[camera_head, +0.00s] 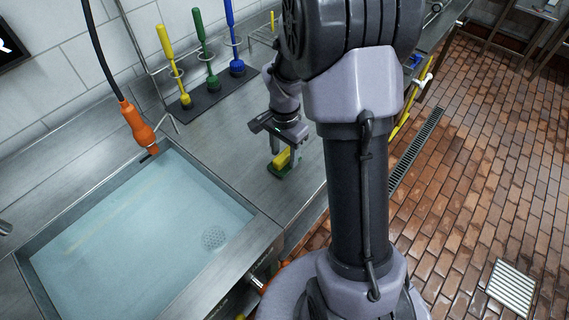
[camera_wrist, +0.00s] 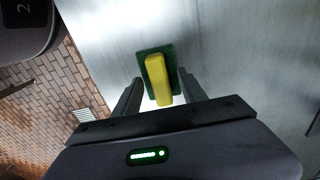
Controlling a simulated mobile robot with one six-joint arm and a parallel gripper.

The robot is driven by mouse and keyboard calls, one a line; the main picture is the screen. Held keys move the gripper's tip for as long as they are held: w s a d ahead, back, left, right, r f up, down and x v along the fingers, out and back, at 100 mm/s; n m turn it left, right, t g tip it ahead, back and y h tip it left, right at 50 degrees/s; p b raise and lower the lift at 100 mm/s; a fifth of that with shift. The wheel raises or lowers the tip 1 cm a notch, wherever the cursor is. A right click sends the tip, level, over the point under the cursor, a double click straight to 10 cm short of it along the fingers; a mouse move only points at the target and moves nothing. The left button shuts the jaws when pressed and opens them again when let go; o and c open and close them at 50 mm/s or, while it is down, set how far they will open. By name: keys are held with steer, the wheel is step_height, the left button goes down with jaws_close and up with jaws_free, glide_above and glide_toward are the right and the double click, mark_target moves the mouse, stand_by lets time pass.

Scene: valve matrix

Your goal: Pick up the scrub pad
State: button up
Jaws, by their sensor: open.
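The scrub pad (camera_wrist: 158,80) has a yellow block on a green base. It lies on the steel counter, and in the head view the scrub pad (camera_head: 284,162) is right of the sink. My gripper (camera_wrist: 158,88) is open, with one finger on each side of the yellow block in the wrist view. In the head view my gripper (camera_head: 285,150) points down over the pad and partly hides it. I cannot tell whether the fingers touch the pad.
A sink basin (camera_head: 140,230) of cloudy bluish water is left of the pad. Yellow, green and blue brushes stand on a dark rack (camera_head: 208,98) behind. An orange spray nozzle (camera_head: 138,125) hangs over the sink. Bare counter (camera_head: 225,145) lies around the pad.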

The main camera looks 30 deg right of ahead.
mark_target(285, 155)
steer(key=shift+f, duration=0.5)
steer(key=shift+r, duration=0.15)
jaws_close()
steer(key=shift+r, duration=0.15)
steer(key=shift+r+p, duration=0.3)
steer(key=shift+p, duration=0.05)
steer(key=r, duration=0.1)
steer(key=r+p, duration=0.1)
steer(key=r, duration=0.1)
steer(key=shift+s+a, duration=0.1)
steer(key=shift+s, duration=0.15)
steer(key=s+a, duration=0.2)
steer(key=s, duration=0.2)
steer(key=s+a+p, duration=0.1)
steer(key=s+a, duration=0.1)
steer(key=s, duration=0.3)
steer(key=s+a+r, duration=0.1)
steer(key=s+a, duration=0.1)
steer(key=s, duration=0.3)
steer(key=shift+s+p, duration=0.15)
steer(key=shift+p, duration=0.25)
